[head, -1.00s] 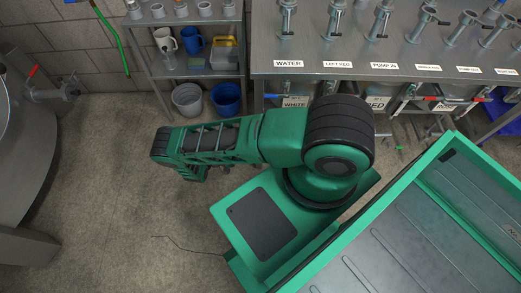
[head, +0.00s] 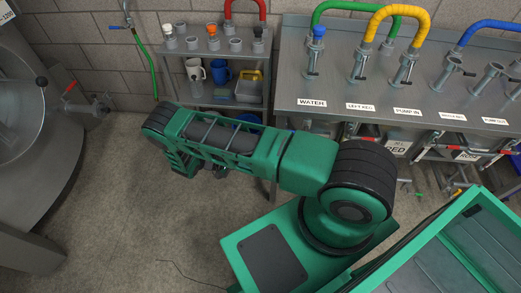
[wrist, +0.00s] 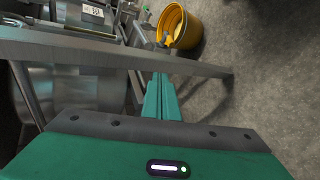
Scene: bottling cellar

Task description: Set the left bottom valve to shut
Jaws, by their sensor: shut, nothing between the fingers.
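A valve (head: 88,106) with a red lever (head: 69,87) sits low on the steel tank (head: 22,120) at the left of the head view. Its lever slants up to the right, across the pipe; I cannot tell its exact setting. In the wrist view my gripper (wrist: 160,78) is shut and empty, its green fingers side by side. A steel bar runs close to the fingertips there. In the head view the far end of my arm is at centre left, right of the valve and apart from it; the fingers cannot be made out.
A shelf (head: 213,50) with mugs and fittings stands behind my arm. A steel bench (head: 330,105) with coloured hoses and labels is at the right. A yellow bucket (wrist: 184,26) stands on the floor in the wrist view. Open floor (head: 105,220) lies at lower left.

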